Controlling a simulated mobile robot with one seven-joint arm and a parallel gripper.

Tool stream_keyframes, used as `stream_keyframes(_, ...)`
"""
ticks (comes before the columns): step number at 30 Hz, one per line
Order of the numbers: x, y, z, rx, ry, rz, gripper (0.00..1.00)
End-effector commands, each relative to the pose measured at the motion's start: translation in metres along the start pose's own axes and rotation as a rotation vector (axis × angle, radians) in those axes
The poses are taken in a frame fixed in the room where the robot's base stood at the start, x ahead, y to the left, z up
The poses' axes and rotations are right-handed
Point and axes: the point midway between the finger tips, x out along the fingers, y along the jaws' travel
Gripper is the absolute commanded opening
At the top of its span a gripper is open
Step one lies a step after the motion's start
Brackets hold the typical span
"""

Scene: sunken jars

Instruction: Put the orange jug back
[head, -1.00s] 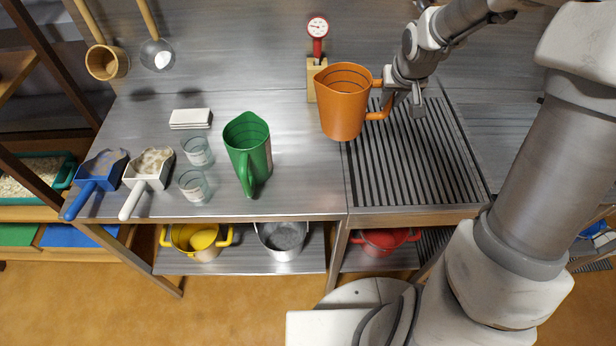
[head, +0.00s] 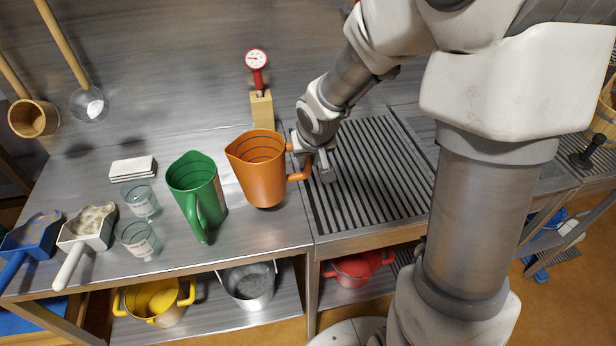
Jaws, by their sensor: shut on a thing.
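The orange jug (head: 262,172) is upright near the right end of the metal counter, beside the slatted drain area. My gripper (head: 301,164) is shut on its handle at the jug's right side. I cannot tell for sure whether the jug's base touches the counter or hangs a little above it. The green jug (head: 196,190) stands just left of the orange one, with its handle toward the front.
Two glasses (head: 138,238) stand left of the green jug, with white tiles (head: 132,168) behind. A dial thermometer in a wooden block (head: 262,108) stands behind the orange jug. The slatted drainer (head: 370,170) is bare. Pots (head: 357,268) sit on the lower shelf.

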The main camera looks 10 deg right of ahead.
Motion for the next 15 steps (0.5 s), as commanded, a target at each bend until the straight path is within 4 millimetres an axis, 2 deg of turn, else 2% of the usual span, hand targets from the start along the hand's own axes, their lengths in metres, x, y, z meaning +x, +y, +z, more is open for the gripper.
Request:
stream_keyframes(8, 0.033, -0.001, 0.018, 0.000, -0.001, 0.000, 0.00)
stream_keyframes(15, 0.036, -0.001, 0.018, 0.001, 0.001, 0.000, 0.00)
